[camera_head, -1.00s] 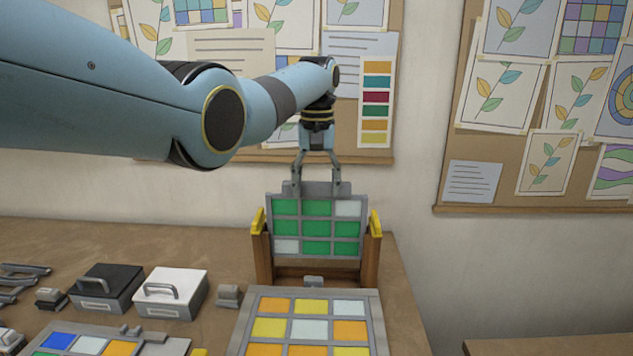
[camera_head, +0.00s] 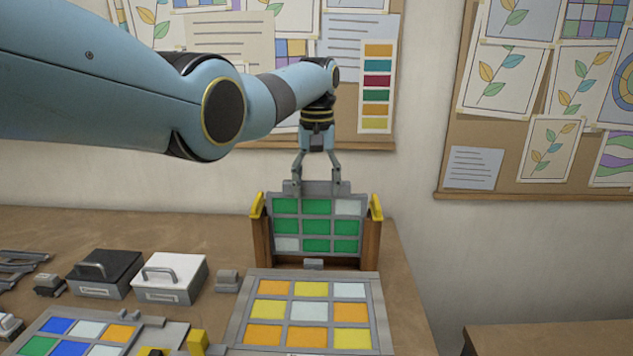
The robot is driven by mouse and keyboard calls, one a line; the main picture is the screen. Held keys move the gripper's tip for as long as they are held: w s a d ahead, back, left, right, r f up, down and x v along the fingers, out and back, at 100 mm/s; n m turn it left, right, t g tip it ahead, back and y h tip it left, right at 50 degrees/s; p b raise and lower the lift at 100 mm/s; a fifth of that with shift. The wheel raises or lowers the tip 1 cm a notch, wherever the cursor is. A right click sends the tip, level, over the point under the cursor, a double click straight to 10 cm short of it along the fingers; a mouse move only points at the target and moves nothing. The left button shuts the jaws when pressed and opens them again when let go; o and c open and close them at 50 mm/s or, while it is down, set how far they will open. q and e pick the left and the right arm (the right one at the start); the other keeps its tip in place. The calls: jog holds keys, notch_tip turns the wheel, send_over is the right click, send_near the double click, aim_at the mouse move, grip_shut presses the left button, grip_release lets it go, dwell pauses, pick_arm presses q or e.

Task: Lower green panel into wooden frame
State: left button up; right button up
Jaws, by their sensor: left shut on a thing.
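The green panel (camera_head: 316,228) is a grey-framed grid of green and pale squares, upright at the back of the table. My left gripper (camera_head: 318,188) is shut on its top edge from above. The wooden frame (camera_head: 371,246) has brown side posts with yellow tips, one on each side of the panel. The panel sits between the posts, its top close to the level of the yellow tips. Whether its lower edge touches the frame's bottom is hard to tell. My right gripper is not in view.
An orange and yellow panel (camera_head: 308,281) lies in front of the frame. A blue, orange and green panel (camera_head: 45,345) lies at front left. A black box (camera_head: 104,273) and a white box (camera_head: 170,277) stand to the left. The table's right edge is close by.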

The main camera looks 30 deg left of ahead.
aim_at(316, 196)
pick_arm(q)
jog(key=shift+f+b, duration=1.55)
jog(key=shift+f, duration=0.8)
jog(key=o, duration=1.4)
jog(key=shift+c, duration=0.2)
notch_tip(316, 196, up, 7)
jog(key=p, duration=0.7)
jog(key=shift+s+f, duration=0.1)
jog(key=shift+f, duration=0.05)
